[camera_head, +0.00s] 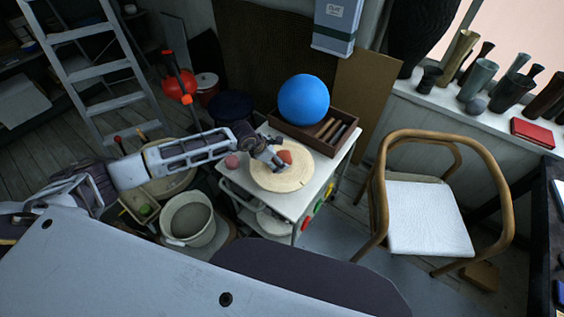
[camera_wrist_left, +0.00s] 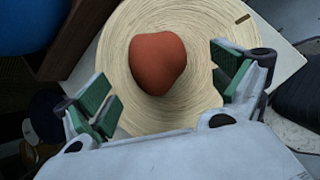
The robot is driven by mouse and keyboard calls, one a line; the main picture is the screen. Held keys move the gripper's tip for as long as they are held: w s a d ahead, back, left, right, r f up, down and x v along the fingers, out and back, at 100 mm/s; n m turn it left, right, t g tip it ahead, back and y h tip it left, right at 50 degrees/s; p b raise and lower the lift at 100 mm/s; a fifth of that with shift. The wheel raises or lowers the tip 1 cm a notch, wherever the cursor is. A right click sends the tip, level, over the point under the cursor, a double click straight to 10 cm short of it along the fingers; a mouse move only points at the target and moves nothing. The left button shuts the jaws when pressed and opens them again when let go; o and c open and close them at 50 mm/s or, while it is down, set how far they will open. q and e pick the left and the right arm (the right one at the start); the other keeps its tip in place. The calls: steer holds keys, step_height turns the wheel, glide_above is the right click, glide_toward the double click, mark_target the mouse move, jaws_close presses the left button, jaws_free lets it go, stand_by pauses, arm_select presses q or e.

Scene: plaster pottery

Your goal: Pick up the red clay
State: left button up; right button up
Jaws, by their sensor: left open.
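The red clay (camera_head: 285,157) is a small rounded lump on a round pale wooden board (camera_head: 284,181) on the white cart. In the left wrist view the clay (camera_wrist_left: 157,62) lies on the ringed board (camera_wrist_left: 120,40), ahead of and between the two spread fingers. My left gripper (camera_head: 276,164) is at the clay's left side over the board. It is open and empty, and its green-padded fingers show in the left wrist view (camera_wrist_left: 165,88). Whether a finger touches the clay is unclear. My right gripper is not in view.
A blue ball (camera_head: 304,99) and a wooden tray (camera_head: 345,122) of tools sit behind the board on the cart (camera_head: 300,206). A pink lump (camera_head: 232,161) lies at the cart's left. A bucket (camera_head: 188,219) stands left, a chair (camera_head: 428,215) right.

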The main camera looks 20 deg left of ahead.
mark_target(281, 157)
arm_select(q)
steer(key=shift+w+d+f, duration=0.2)
steer(key=shift+w+f, duration=0.25)
steer(key=shift+p+x, duration=0.3)
steer(key=shift+x, duration=0.9)
steer(key=c, duration=1.9)
steer(key=shift+r, duration=0.1)
steer(key=shift+w+r, duration=0.1)
steer(key=shift+r, duration=0.05)
